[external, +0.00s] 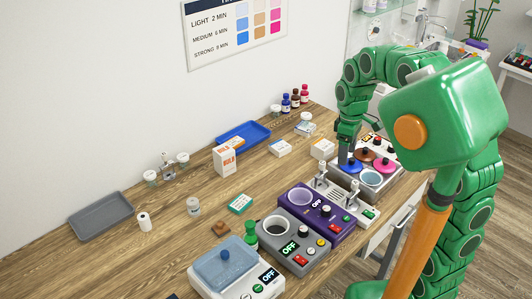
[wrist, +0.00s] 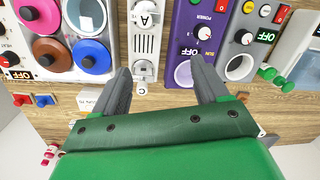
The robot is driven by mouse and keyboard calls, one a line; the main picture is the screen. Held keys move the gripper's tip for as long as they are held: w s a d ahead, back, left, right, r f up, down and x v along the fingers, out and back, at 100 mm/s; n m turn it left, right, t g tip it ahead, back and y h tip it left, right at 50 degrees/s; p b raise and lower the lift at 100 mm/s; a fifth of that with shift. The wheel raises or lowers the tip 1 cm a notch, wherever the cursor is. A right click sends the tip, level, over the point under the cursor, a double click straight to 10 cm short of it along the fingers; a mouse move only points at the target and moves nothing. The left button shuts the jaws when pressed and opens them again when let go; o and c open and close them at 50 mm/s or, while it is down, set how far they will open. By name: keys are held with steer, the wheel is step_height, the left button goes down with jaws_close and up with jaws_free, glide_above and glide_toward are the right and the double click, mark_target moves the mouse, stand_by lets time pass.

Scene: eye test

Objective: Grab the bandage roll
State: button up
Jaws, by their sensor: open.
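A small white roll (external: 144,221), which looks like the bandage roll, stands on the wooden table at the left, just right of a grey tray. It does not show in the wrist view. My gripper (external: 344,160) is far to its right, over the table beside the unit with coloured lids. In the wrist view my gripper (wrist: 160,70) has its two dark fingers spread apart with nothing held between them.
The grey tray (external: 88,219), a greyish jar (external: 193,207), a green box (external: 240,203) and a brown block (external: 221,228) are near the roll.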

steer(key=w+a+f+n, duration=0.1)
steer(key=w+a+n, duration=0.15)
steer(key=a, duration=0.35)
steer(key=w+a+f+n, duration=0.1)
steer(key=w+a+n, duration=0.15)
steer(key=a, duration=0.35)
steer(key=n, duration=1.4)
glide_above(192, 201)
steer(key=shift+y, duration=0.4)
steer(key=f, duration=1.1)
steer(key=shift+w+d+f, duration=0.3)
steer(key=shift+d, duration=0.1)
steer(key=shift+s+a+f, duration=0.1)
steer(key=shift+s+a, duration=0.05)
steer(key=shift+a, duration=0.1)
steer(key=shift+s+f, duration=0.1)
steer(key=shift+f, duration=0.1)
steer(key=shift+s+a+f, duration=0.1)
steer(key=shift+s+f, duration=0.05)
steer(key=shift+f, duration=1.75)
steer(key=shift+s+f, duration=0.1)
steer(key=shift+f, duration=1.75)
